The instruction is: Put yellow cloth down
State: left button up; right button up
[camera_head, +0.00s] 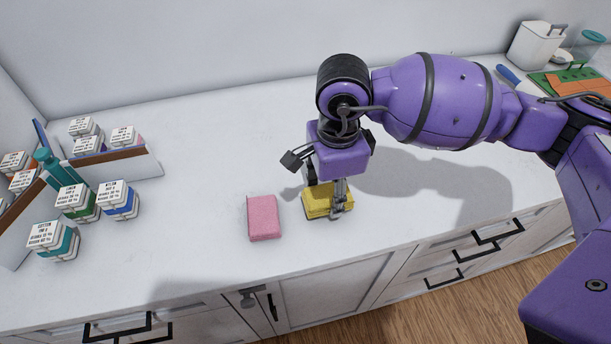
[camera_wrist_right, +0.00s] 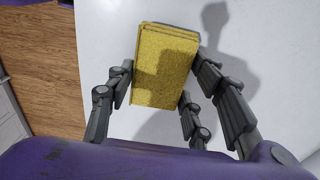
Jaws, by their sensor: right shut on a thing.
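The yellow cloth (camera_head: 318,206) is a folded block at the counter, right of the pink cloth (camera_head: 263,217). My right gripper (camera_head: 326,195) points down over it and is shut on it, with fingers on both sides. In the right wrist view the yellow cloth (camera_wrist_right: 165,65) sits between the fingers of my right gripper (camera_wrist_right: 158,95), over the white counter. I cannot tell whether its underside touches the counter. My left gripper is not in view.
The white counter (camera_head: 210,170) is clear around the cloths. Several small labelled boxes (camera_head: 75,200) and a divided holder (camera_head: 130,165) stand at the left. A white container (camera_head: 532,46) and a green board (camera_head: 570,82) are at the far right. Drawers lie below the front edge.

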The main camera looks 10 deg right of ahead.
aim_at(331, 194)
jog(key=shift+s+f, duration=0.1)
jog(key=shift+f, duration=0.95)
jog(key=shift+f, duration=0.25)
jog(key=o, duration=1)
jog(key=shift+r, duration=0.15)
notch_tip(331, 194, up, 12)
jog(key=shift+r, duration=0.15)
